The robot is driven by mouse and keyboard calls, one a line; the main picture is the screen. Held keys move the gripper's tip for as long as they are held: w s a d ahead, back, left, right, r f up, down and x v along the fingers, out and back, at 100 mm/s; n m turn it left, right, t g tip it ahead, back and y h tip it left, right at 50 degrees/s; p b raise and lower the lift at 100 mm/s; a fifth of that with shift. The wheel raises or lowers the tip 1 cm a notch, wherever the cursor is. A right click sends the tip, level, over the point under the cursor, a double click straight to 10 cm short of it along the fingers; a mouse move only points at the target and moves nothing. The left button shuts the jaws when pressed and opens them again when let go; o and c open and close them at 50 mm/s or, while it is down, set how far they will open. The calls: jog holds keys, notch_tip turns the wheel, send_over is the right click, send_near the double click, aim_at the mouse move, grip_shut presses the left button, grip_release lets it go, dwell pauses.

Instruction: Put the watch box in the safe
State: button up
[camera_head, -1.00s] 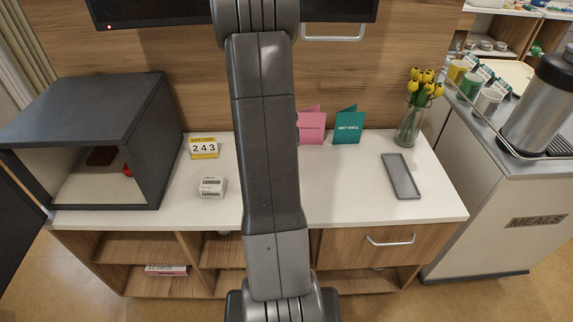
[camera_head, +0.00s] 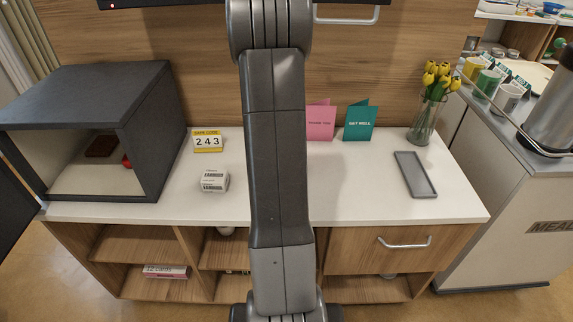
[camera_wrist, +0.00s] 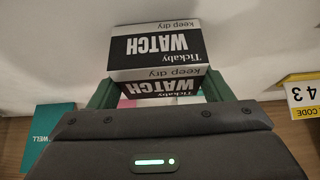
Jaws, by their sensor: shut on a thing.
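The watch box (camera_wrist: 156,52), white and black with "Tickaby WATCH keep dry" on it, is between the fingers of my gripper (camera_wrist: 158,92) in the wrist view. The gripper is shut on it. Neither gripper nor box can be made out in the head view, where my arm fills the middle. The dark grey safe (camera_head: 95,95) stands at the left end of the white counter. Its front is open, with the door (camera_head: 14,205) swung out at the left edge. Inside are a brown item (camera_head: 103,146) and a small red item (camera_head: 127,161).
A small white box (camera_head: 214,181) and a yellow code sign (camera_head: 207,141) reading 243 stand right of the safe. Pink (camera_head: 321,121) and teal (camera_head: 360,121) cards, a tulip vase (camera_head: 424,118) and a grey tray (camera_head: 415,174) are further right. The counter front is mostly clear.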

jog(key=shift+r, duration=0.1)
jog(key=o, duration=0.6)
jog(key=shift+f, duration=0.25)
jog(key=o, duration=0.4)
jog(key=shift+r, duration=0.15)
